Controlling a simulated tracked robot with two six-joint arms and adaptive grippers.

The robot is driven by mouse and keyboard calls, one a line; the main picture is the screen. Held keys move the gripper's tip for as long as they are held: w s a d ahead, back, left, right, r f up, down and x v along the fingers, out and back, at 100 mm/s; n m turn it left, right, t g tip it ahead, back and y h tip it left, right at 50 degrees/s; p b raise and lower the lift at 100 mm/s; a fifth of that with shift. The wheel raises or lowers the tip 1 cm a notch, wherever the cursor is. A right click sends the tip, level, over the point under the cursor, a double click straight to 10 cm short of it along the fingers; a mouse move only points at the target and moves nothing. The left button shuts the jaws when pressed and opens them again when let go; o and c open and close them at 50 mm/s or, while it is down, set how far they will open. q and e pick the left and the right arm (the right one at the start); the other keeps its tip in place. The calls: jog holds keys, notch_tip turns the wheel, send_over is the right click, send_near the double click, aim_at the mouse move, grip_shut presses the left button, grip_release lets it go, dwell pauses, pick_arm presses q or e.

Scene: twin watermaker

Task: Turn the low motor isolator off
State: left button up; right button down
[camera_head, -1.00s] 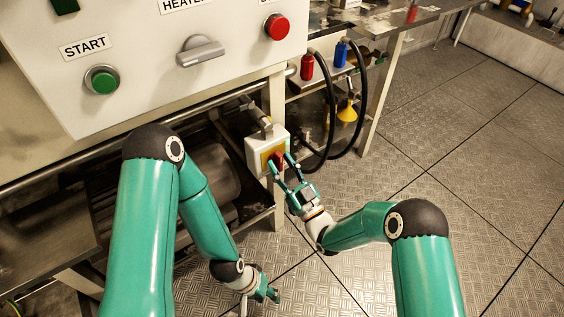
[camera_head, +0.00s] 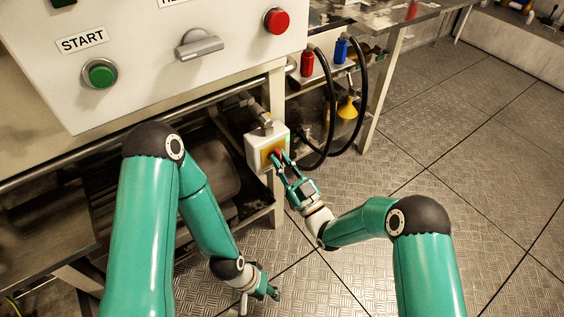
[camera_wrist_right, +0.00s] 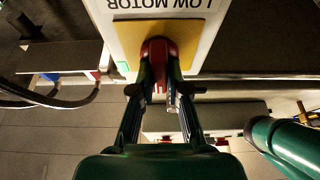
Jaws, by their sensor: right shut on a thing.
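The low motor isolator is a white box (camera_head: 253,152) with a yellow plate (camera_head: 265,158) and a red handle, mounted on a pipe beside the bench leg. In the right wrist view its label LOW MOTOR (camera_wrist_right: 160,4) shows upside down, above the yellow plate (camera_wrist_right: 190,32) and the red handle (camera_wrist_right: 159,46). My right gripper (camera_head: 281,158) is at the front of the box. The right wrist view shows its fingers (camera_wrist_right: 162,78) on both sides of the handle, shut on it. My left gripper (camera_head: 271,293) hangs low over the floor, away from the isolator; its finger gap is unclear.
A white panel above carries a green START button (camera_head: 100,73), a grey rotary switch (camera_head: 199,44) and a red button (camera_head: 277,20). Black hoses (camera_head: 361,100) loop just right of the isolator. The metal floor (camera_head: 465,160) at right is clear.

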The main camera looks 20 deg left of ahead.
jog(key=shift+s+a+f+n+g+b, duration=0.1)
jog(key=shift+n+g+b, duration=1.35)
jog(key=shift+n+b, duration=1.55)
jog(key=shift+s+f+n+g+b, duration=0.1)
jog(key=shift+n+g+b, duration=1.5)
jog(key=shift+n, duration=2.65)
jog(key=shift+s+a+f+n+g+b, duration=0.1)
jog(key=shift+n+g+b, duration=1.25)
jog(key=shift+n+b, duration=1.7)
jog(key=shift+n+h+p, duration=0.3)
jog(key=shift+n+p, duration=0.3)
jog(key=shift+n, duration=0.2)
jog(key=c, duration=1.2)
grip_release()
jog(key=shift+o, duration=0.2)
jog(key=shift+w+d, duration=0.1)
jog(key=shift+d+r, duration=0.1)
jog(key=v, duration=1.1)
jog(key=shift+d, duration=0.35)
